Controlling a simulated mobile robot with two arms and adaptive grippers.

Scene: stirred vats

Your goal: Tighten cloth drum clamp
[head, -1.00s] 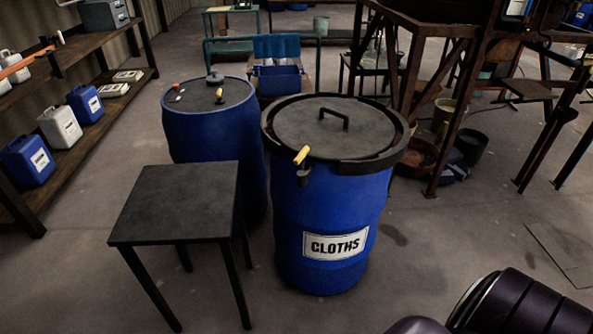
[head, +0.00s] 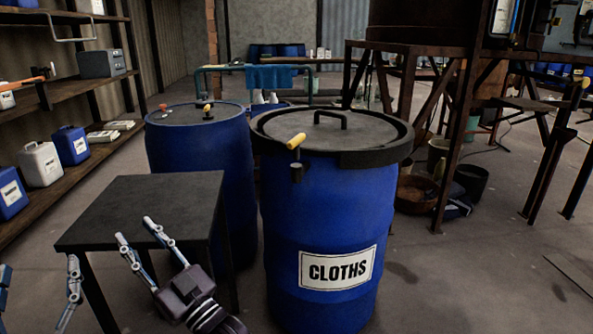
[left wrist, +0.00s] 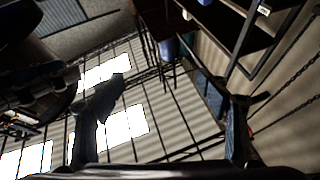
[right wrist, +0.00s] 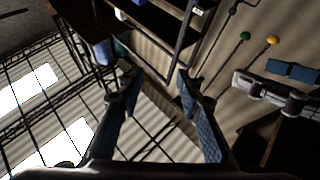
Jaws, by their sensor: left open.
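The blue drum labelled CLOTHS (head: 325,225) stands upright at the centre of the head view. A dark clamp ring (head: 375,159) runs around its lidded top. A yellow-handled screw (head: 297,141) sticks up at the ring's front left. My right gripper (head: 136,230) is open and empty, in front of the small black table and left of the drum; its spread fingers show in the right wrist view (right wrist: 157,78). My left gripper (head: 40,268) is at the left edge, partly cut off, and open and empty in the left wrist view (left wrist: 178,90). Neither touches the clamp.
A small black table (head: 150,205) stands left of the drum. Another blue drum (head: 200,160) is behind it, with small items on top. A shelf (head: 90,155) with jugs lines the left wall. A rusty metal stand (head: 450,150) is at the right.

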